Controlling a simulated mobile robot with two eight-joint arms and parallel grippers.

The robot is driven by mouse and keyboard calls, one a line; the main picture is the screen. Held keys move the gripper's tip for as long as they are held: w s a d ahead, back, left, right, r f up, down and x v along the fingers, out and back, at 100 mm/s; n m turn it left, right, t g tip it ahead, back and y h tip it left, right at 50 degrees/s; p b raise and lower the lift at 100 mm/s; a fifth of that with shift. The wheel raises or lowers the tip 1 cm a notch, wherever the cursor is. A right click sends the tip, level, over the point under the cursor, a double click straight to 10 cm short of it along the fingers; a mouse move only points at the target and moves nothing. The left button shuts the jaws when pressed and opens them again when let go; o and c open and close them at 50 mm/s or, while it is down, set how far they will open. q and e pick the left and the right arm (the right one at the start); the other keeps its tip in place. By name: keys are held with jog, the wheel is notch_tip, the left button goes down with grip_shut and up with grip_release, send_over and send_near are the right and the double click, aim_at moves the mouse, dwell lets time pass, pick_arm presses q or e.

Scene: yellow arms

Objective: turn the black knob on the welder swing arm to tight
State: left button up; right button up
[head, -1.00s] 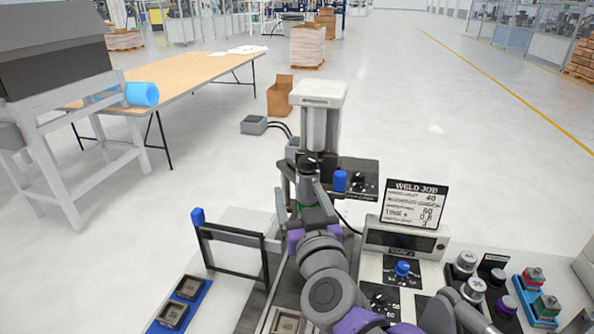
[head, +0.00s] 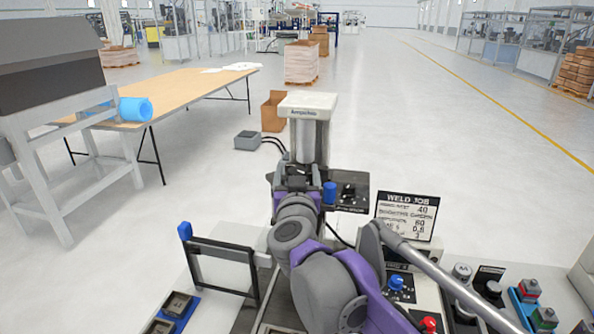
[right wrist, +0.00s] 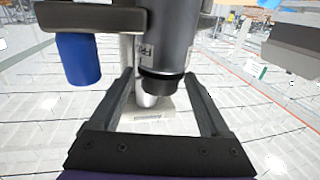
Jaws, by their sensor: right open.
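The welder (head: 307,105) stands upright ahead, with a white head on a pale column. My right gripper (head: 297,182) is at the front of it, largely hidden by my own arm in the head view. In the right wrist view, a dark grey cylinder (right wrist: 168,38) hangs between my two fingers, with a round black knob-like end (right wrist: 162,86) at its bottom. My right gripper (right wrist: 160,78) is open, one finger on each side of that black end. Contact cannot be told. The knob's setting is not readable. My left gripper is out of view.
A blue-capped handle (right wrist: 78,58) hangs from a dark bar (right wrist: 95,16) left of my fingers. A dark panel (head: 352,200) is right of the welder. The weld job sign (head: 405,215) and control box with a blue knob (head: 396,283) stand nearer right. A black frame (head: 222,250) stands left.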

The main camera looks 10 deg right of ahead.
jog(key=shift+w+d, duration=0.1)
jog(key=shift+w, duration=0.3)
grip_shut()
